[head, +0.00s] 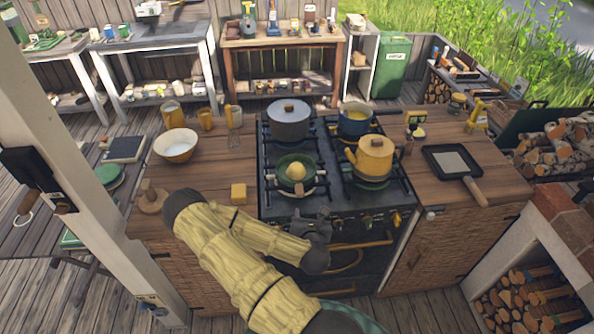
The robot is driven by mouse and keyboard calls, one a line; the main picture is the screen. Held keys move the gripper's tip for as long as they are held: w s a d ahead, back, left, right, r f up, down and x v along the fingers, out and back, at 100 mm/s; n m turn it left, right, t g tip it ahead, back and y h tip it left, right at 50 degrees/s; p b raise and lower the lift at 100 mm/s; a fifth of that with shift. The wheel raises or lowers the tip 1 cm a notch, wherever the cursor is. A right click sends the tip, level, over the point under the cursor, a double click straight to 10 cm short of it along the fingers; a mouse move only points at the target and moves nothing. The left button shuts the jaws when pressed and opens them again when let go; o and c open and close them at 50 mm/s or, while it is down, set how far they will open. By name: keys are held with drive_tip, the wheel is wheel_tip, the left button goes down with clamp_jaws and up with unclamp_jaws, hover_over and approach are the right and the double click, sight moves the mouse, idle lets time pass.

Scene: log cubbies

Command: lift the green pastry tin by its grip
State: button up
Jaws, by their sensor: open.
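I cannot tell whether that piece is the tin's grip. A short brownish handle-like piece shows at the tin's near side. My gripper (312,224) is dark grey, open and empty, in front of the stove's front edge, just nearer than the tin and apart from it. My arm covers part of the oven front and the left counter's edge.
A grey lidded pot (289,119), a blue pot (355,118) and a yellow kettle-like pot (375,157) crowd the other burners.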

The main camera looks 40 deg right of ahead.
drive_tip(key=n, duration=0.2)
drive_tip(key=n+t, duration=0.1)
drive_tip(key=shift+a+r+y, duration=0.2)
drive_tip(key=shift+r+y, duration=0.05)
drive_tip(key=shift+y, duration=0.15)
drive_tip(key=shift+w+f, duration=0.1)
drive_tip(key=b, duration=1)
approach(301, 193)
drive_tip(key=x, duration=0.6)
drive_tip(key=shift+w+d+f, duration=0.1)
drive_tip(key=shift+w+d, duration=0.1)
drive_tip(key=shift+w, duration=0.05)
drive_tip(key=shift+b+x, duration=0.85)
drive_tip(key=shift+x, duration=1.8)
drive_tip(key=shift+a, duration=0.1)
